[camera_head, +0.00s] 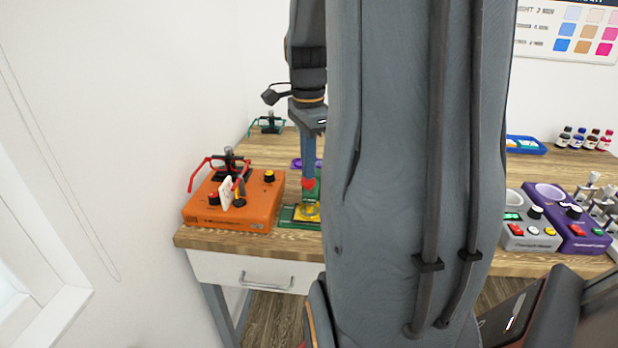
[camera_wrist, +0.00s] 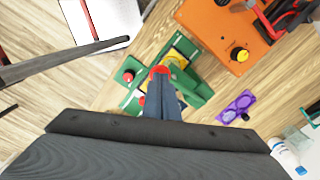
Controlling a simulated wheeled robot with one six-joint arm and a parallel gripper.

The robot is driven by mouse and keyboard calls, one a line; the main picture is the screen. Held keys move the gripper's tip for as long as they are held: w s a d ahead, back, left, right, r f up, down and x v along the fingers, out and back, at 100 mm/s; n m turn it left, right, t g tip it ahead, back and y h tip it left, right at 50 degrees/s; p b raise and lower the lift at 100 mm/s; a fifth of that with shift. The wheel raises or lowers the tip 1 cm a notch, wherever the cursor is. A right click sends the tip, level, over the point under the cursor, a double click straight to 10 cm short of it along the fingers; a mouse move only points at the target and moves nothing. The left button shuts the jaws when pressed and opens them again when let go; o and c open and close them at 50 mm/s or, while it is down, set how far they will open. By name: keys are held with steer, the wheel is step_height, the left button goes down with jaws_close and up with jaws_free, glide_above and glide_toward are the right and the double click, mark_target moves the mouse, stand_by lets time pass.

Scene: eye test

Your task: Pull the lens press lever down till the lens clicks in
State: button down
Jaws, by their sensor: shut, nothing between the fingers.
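The green lens press (camera_head: 288,215) stands near the front edge of the wooden table, just right of the orange machine. In the wrist view its green body (camera_wrist: 196,84) lies under and around my fingers. A red lever knob (camera_head: 309,184) shows at my fingertips, and it also shows in the wrist view (camera_wrist: 160,70). My gripper (camera_head: 308,176) is shut and points down at the knob; in the wrist view its fingers (camera_wrist: 163,80) overlap it. I cannot tell whether they touch. A yellow part (camera_head: 308,209) sits below the knob. The lens is not clearly seen.
The orange machine (camera_head: 230,208) holding red glasses is close on the left. Grey (camera_head: 528,236) and purple (camera_head: 572,228) machines stand at right. My arm hides the table's middle in the head view.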

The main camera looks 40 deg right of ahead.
mark_target(308, 181)
steer(key=shift+f+b, duration=1.05)
steer(key=shift+f, duration=1.25)
stand_by(0.5)
steer(key=shift+r, duration=0.1)
stand_by(0.4)
steer(key=shift+r+p, duration=3.5)
steer(key=shift+r, duration=0.5)
steer(key=shift+f, duration=0.1)
steer(key=s+a+f+n+b, duration=0.1)
steer(key=a+f+n, duration=0.3)
steer(key=a+n, duration=0.3)
steer(key=a+f+n+t+b, duration=0.1)
steer(key=a+f+n+b, duration=0.1)
steer(key=a+f+n, duration=0.2)
steer(key=s+a+f+n+b, duration=0.1)
steer(key=a+f+n+b, duration=0.1)
steer(key=a+n, duration=0.9)
steer(key=shift+s+a+f, duration=0.3)
steer(key=shift+a+f, duration=0.6)
steer(key=shift+a, duration=0.3)
